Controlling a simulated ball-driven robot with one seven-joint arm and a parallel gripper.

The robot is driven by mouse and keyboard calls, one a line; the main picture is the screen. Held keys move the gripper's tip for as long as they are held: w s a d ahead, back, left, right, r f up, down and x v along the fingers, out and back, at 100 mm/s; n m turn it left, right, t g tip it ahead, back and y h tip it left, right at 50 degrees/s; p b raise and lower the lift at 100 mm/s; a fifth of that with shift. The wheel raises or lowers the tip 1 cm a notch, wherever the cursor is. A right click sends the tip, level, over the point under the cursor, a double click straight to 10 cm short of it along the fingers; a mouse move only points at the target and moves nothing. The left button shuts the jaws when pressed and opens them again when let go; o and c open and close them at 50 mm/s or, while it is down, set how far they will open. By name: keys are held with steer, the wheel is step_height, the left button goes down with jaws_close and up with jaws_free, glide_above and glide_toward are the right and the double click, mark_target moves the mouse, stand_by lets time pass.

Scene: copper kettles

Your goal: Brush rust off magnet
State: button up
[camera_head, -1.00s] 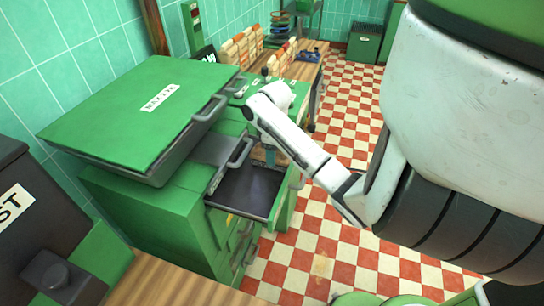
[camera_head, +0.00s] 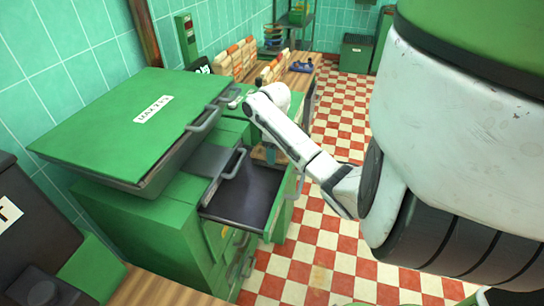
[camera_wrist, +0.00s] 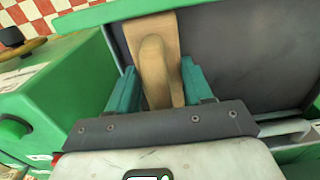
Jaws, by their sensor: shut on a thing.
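My gripper (camera_wrist: 158,68) has two teal fingers, one on each side of a tan wooden brush (camera_wrist: 166,28), and is shut on it. The brush has a flat wooden back with a raised grip; its bristles are out of sight. In the head view the brush (camera_head: 264,155) shows as a small tan piece under my wrist, at the open drawer (camera_head: 238,197). The drawer's dark interior (camera_wrist: 235,55) lies behind the brush in the wrist view and looks empty where visible. I cannot make out a magnet or rust in either view.
A wooden bench (camera_head: 295,78) with a blue item (camera_head: 300,66) is beyond. Checkered floor (camera_head: 335,235) is clear to the right. A green box with a dark knob (camera_wrist: 12,37) is left in the wrist view.

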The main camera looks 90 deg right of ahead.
steer(key=shift+s+d, duration=0.2)
steer(key=shift+d, duration=0.45)
steer(key=shift+r, duration=0.1)
steer(key=shift+p, duration=0.45)
steer(key=shift+w+a+r+p, duration=0.1)
steer(key=shift+w+a+p, duration=0.15)
steer(key=shift+a+p, duration=0.65)
steer(key=shift+w+a+f, duration=0.15)
steer(key=shift+a, duration=0.3)
steer(key=shift+w+a+f, duration=0.1)
steer(key=shift+a, duration=0.35)
steer(key=shift+w+a, duration=0.2)
steer(key=shift+a, duration=0.65)
steer(key=shift+w+a, duration=0.2)
steer(key=shift+a, duration=0.6)
steer(key=shift+a, duration=0.1)
